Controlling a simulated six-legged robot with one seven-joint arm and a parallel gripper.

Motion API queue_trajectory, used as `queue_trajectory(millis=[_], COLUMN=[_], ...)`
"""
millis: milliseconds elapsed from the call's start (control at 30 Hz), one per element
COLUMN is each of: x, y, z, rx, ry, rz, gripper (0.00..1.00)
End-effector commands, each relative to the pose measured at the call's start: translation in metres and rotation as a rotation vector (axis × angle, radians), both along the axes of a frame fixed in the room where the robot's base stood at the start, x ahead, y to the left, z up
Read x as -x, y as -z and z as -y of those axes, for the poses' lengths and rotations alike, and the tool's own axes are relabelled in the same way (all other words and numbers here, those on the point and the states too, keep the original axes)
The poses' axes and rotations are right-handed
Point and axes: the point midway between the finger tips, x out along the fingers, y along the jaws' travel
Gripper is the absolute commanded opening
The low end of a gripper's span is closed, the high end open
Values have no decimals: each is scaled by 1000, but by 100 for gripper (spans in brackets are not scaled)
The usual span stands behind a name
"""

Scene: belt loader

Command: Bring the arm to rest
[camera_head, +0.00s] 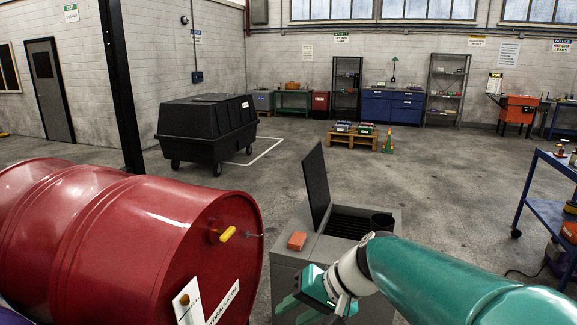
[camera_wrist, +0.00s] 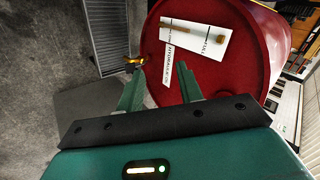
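My teal arm (camera_head: 440,280) reaches in from the lower right in the head view. My gripper (camera_head: 292,310) is low in front of the grey cabinet, to the right of the red drum (camera_head: 110,225). In the wrist view my gripper (camera_wrist: 160,70) has its two fingers apart, with nothing seen held between them. The drum's round end (camera_wrist: 225,75) lies beyond the fingers. A yellow-handled tap (camera_head: 228,234) sits on the drum end; it shows near the left fingertip in the wrist view (camera_wrist: 134,62). I cannot tell whether they touch.
A blue cart (camera_head: 550,205) stands at right. A black wheeled bin (camera_head: 205,128) stands behind the drum.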

Motion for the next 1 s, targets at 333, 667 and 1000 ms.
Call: queue_trajectory(millis=[333,667,1000], x=[85,128,131], y=[-2,-4,-4], z=[78,137,141], rx=[419,655,672], ry=[61,136,141], rz=[140,279,287], gripper=[36,36,36])
